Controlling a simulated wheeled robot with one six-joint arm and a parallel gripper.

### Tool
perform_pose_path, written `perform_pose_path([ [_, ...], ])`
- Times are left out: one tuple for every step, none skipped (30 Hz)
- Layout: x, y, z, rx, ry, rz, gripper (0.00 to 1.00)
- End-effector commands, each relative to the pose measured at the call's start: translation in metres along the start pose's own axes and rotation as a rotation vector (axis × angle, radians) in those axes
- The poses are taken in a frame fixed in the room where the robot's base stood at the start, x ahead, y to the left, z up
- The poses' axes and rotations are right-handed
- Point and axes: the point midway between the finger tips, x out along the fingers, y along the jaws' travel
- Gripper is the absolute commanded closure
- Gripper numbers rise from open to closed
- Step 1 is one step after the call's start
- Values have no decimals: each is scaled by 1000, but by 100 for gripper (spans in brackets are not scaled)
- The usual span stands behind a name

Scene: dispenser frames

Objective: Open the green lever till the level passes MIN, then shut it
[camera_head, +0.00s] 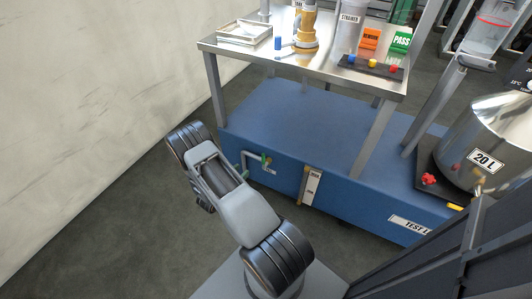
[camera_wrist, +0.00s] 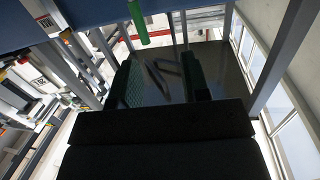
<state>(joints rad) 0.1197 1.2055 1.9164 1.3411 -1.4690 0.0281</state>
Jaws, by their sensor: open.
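The green lever (camera_head: 266,161) is small in the head view, on a valve with a grey pipe at the blue bench's front face. In the wrist view a green bar (camera_wrist: 138,22), which looks like the lever, shows at the top, beyond and above my fingers. My gripper (camera_wrist: 160,86) is open, with nothing between its dark fingers, and apart from the green bar. A narrow upright gauge (camera_head: 312,187) with a pale face is on the bench front, right of the lever. Its level and MIN mark are too small to read. In the head view my arm hides most of my gripper.
The blue bench (camera_head: 300,125) carries a steel table (camera_head: 290,62) with a tray, a brass part and coloured buttons. A steel 20 L pot (camera_head: 499,135) with a red knob (camera_head: 429,179) stands at the right. A pale wall (camera_head: 90,90) is at the left. Dark floor before the bench is clear.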

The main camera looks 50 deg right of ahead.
Motion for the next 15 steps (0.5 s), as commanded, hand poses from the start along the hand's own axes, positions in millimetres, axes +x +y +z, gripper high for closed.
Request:
perform_pose_path([
  [0, 9, 1, -17, 30, 22, 58],
  [1, 13, 1, -23, 48, 34, 58],
  [2, 17, 2, -31, 66, 45, 58],
  [3, 19, 2, -35, 77, 52, 58],
  [4, 21, 2, -38, 85, 58, 58],
  [7, 23, 2, -41, 93, 63, 58],
  [10, 24, 2, -42, 98, 66, 58],
  [14, 25, 2, -43, 100, 70, 58],
  [20, 26, 1, -43, 102, 70, 58],
  [25, 27, 1, -43, 102, 71, 58],
  [30, 27, 0, -42, 102, 72, 58],
  [38, 28, 0, -42, 102, 72, 58],
  [44, 28, 0, -42, 101, 71, 58],
  [50, 29, -1, -43, 101, 72, 58],
  [58, 29, -2, -43, 101, 71, 58],
])
